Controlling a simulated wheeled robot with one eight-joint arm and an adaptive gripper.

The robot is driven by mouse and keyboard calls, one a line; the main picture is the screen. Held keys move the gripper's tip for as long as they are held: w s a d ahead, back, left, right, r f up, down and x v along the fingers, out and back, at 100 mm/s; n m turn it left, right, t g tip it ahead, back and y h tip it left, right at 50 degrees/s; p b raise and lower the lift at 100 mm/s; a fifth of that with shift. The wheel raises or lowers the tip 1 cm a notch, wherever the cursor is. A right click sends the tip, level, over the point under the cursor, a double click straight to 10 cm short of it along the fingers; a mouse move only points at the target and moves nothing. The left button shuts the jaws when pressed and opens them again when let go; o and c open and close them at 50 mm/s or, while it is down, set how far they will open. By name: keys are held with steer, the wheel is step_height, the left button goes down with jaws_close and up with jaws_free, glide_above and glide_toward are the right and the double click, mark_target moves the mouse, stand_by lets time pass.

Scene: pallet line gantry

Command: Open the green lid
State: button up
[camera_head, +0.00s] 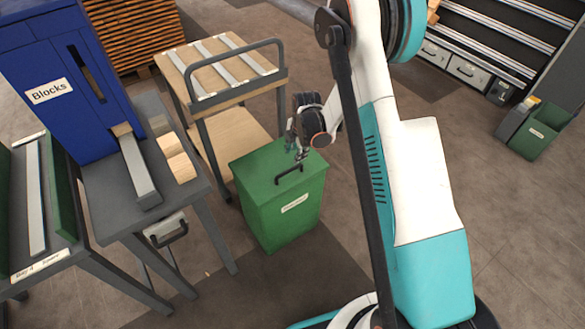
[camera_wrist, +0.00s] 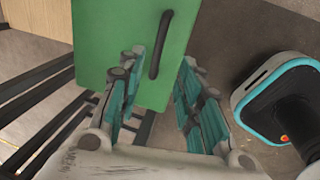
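The green lid (camera_head: 258,168) lies closed on top of a green bin (camera_head: 285,222) on the floor. It has a dark bar handle (camera_head: 289,175) near its front edge. In the wrist view the lid (camera_wrist: 112,35) fills the upper middle, with the handle (camera_wrist: 161,46) running up and down. My gripper (camera_head: 298,153) is above the lid, near its back right part. In the wrist view its fingers (camera_wrist: 160,68) are apart, with nothing between them; the handle appears beyond the gap between the tips. Contact with the handle does not show.
A wooden-topped cart (camera_head: 222,68) with a grey push bar stands behind the bin. At left are a grey table (camera_head: 92,180) and a blue Blocks dispenser (camera_head: 60,85). Open floor lies right of my arm, with a smaller green bin (camera_head: 535,138) farther off.

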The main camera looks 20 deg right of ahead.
mark_target(292, 169)
steer(key=f+b, duration=0.1)
steer(key=f, duration=0.2)
steer(key=w+f+b, duration=0.1)
steer(key=f, duration=0.3)
steer(key=w+f+b, duration=0.1)
steer(key=f, duration=0.2)
steer(key=shift+a+f+b, duration=0.3)
steer(key=shift+f+b, duration=0.05)
steer(key=shift+f, duration=0.05)
jaws_close()
